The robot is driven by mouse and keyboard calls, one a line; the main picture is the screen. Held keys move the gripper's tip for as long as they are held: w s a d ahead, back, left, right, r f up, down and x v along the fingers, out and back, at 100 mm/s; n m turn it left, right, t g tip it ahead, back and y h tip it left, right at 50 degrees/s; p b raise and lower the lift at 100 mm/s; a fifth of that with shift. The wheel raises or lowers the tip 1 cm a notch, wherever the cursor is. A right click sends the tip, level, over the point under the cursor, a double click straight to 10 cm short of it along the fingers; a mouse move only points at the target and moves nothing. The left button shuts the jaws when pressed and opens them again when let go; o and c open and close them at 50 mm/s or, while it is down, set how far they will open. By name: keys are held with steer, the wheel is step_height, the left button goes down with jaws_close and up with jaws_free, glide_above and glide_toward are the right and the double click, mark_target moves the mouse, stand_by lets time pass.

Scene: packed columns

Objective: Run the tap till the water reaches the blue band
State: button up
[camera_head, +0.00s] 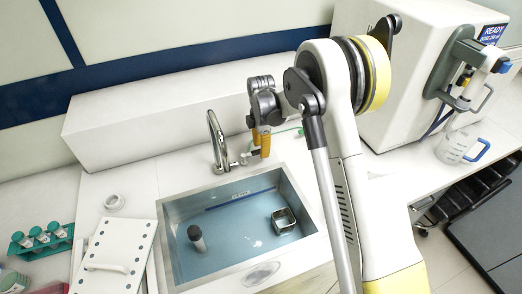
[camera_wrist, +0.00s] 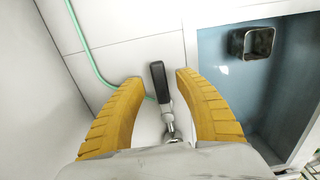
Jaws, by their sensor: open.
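The sink (camera_head: 172,208) has a dark blue band (camera_head: 240,200) along its back inner wall, with small lettering above it. The bluish water (camera_head: 225,235) lies in the basin, its surface apparently below the band. The curved metal tap (camera_head: 214,135) stands behind the sink; I cannot make out a stream from its spout. Its black-handled lever (camera_wrist: 159,82) shows in the wrist view between the yellow fingers of my open gripper (camera_wrist: 159,78), with gaps on both sides. In the head view my gripper (camera_head: 262,145) points down just right of the tap and partly hides the lever.
A dark bottle (camera_head: 197,238) and a square metal cup (camera_head: 283,220) are in the basin. A white drainboard (camera_head: 115,255) and a green tube rack (camera_head: 42,240) are at left. A white machine (camera_head: 400,60) and a measuring jug (camera_head: 455,147) are at right. A green hose (camera_wrist: 90,50) runs beside my gripper.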

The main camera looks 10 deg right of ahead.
steer(key=shift+f, duration=0.35)
jaws_close()
